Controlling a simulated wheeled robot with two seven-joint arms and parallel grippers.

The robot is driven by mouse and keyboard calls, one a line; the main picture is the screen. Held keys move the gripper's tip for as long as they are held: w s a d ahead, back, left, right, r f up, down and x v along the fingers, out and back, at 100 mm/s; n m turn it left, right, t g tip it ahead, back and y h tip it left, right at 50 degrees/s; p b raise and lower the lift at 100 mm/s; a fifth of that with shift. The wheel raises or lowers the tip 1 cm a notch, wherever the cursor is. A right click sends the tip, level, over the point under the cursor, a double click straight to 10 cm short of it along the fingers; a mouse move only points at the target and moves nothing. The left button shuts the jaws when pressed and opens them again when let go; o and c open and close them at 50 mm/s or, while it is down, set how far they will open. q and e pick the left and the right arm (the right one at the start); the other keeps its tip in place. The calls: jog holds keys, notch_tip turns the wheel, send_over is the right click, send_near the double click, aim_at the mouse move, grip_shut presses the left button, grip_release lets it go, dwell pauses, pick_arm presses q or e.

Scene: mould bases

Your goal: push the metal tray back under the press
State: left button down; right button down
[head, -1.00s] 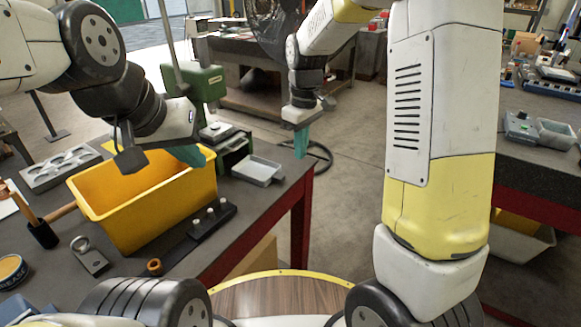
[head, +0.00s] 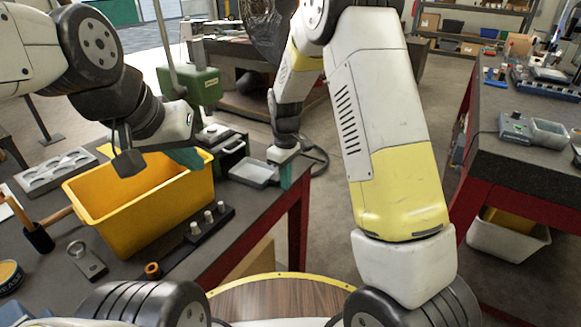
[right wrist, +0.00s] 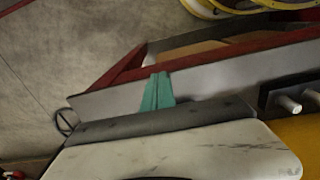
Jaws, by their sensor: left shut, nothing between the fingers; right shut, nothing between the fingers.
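The metal tray (head: 252,173) is a shallow grey tray on the bench near its right edge. It sticks out to the right from the front of the green press (head: 190,86). My right gripper (head: 286,176) is shut and points down beside the tray's outer right end; I cannot tell whether it touches. Its teal fingers show in the right wrist view (right wrist: 157,91), where I cannot make out the tray. My left gripper (head: 187,158) is shut and empty above the back rim of the yellow bin (head: 140,205).
A black block with white pegs (head: 210,225) lies on the bench (head: 235,215) in front of the tray. A mould plate (head: 55,172), a hammer (head: 38,236) and a metal clasp (head: 86,260) lie to the left.

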aim_at(246, 170)
jog(key=shift+w+a, duration=0.3)
jog(key=shift+a, duration=0.05)
jog(key=w+a, duration=0.3)
jog(key=a, duration=0.1)
jog(key=w+a, duration=0.3)
jog(key=a, duration=0.1)
jog(key=w+a, duration=0.3)
jog(key=a, duration=0.1)
jog(key=shift+w+a, duration=0.15)
jog(key=shift+w, duration=0.1)
